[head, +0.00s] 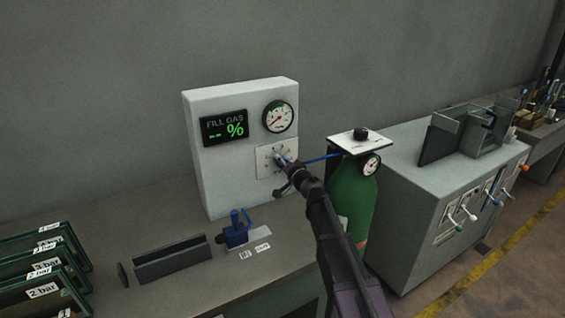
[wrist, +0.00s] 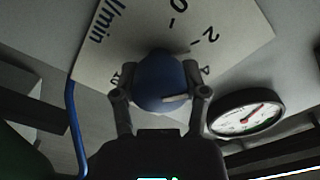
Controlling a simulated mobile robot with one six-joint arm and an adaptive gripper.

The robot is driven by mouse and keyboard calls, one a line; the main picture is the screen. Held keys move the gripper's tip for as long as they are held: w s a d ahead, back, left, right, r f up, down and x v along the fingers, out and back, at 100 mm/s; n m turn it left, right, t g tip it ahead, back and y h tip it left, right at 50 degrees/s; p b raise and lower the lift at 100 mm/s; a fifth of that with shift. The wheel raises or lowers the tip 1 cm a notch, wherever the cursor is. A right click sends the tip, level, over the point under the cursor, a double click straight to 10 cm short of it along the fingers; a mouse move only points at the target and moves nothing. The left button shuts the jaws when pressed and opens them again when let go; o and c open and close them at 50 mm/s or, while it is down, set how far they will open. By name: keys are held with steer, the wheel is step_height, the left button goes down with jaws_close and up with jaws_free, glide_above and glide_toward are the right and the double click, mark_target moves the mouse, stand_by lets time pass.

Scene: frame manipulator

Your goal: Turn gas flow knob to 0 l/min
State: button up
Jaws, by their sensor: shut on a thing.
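The gas flow knob (wrist: 160,78) is blue and round, on a white dial plate (wrist: 105,50) marked "l/min", "0" and "2" in the wrist view. My gripper (wrist: 158,75) is shut on the knob, with one finger on each side. A pale line shows on the knob's near side; I cannot tell which mark it points to. In the head view my gripper (head: 287,166) reaches the plate (head: 263,160) on the front of a white panel box (head: 205,165) and covers most of the knob.
A round gauge (head: 279,117) sits above the plate, beside a "FILL GAS" display (head: 224,127) reading "-- %". A green gas bottle (head: 352,195) stands right of the box, with a blue hose (head: 322,158) near my gripper. A blue fixture (head: 236,233) lies on the bench.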

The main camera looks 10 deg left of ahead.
steer(key=n, duration=0.5)
steer(key=shift+w+n, duration=0.1)
steer(key=shift+n, duration=0.2)
steer(key=n, duration=0.5)
steer(key=shift+a+n, duration=0.1)
steer(key=shift+n, duration=0.2)
steer(key=o, duration=1.2)
steer(key=shift+c, duration=0.2)
steer(key=shift+s, duration=0.2)
steer(key=v, duration=1.2)
